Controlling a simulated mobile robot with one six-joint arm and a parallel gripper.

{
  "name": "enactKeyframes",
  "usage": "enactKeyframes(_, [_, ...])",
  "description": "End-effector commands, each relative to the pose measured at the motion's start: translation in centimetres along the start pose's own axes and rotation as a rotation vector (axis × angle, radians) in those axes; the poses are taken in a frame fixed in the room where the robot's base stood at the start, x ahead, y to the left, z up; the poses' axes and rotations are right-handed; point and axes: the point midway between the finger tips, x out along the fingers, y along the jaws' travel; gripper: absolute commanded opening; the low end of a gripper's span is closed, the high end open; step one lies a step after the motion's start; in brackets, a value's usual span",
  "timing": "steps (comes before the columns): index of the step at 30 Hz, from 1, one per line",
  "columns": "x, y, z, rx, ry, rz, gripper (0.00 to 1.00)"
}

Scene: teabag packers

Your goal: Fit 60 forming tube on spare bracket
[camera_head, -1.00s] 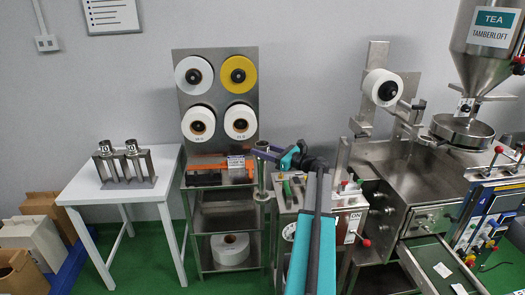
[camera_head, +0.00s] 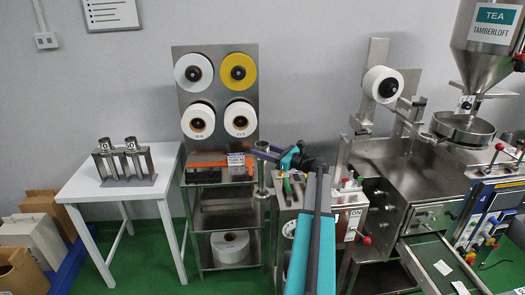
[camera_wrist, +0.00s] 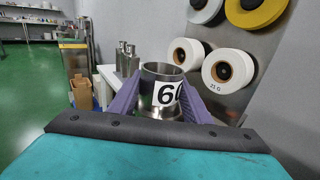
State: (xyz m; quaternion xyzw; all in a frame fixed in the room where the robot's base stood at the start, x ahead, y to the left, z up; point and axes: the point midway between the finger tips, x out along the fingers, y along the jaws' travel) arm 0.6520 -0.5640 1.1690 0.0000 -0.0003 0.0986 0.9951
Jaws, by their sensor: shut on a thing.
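My gripper (camera_wrist: 160,88) is shut on a steel forming tube (camera_wrist: 160,70) with a white "60" label facing the wrist camera. The purple fingers clasp it from both sides, and it looks upright. In the head view the tube (camera_head: 262,172) shows at the end of my arm, in front of the reel rack's right side. A metal stand (camera_head: 127,181) with two upright tubes (camera_head: 131,143) is on the white table at left, well away from my gripper. It shows behind my left finger in the wrist view. I cannot tell which part is the spare bracket.
The white table (camera_head: 82,188) has bare room around the stand. A rack (camera_head: 217,80) carries several reels close behind my gripper. The steel packing machine (camera_head: 430,175) stands at right. Cardboard boxes (camera_head: 18,270) are on the floor at left.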

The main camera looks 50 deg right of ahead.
Motion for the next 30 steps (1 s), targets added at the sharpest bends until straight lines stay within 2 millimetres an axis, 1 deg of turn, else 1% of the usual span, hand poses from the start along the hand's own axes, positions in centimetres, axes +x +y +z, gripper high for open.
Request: enactKeyframes(30, [0.0,0.0,-1.6,0.001,-0.002,0.0,0.0])
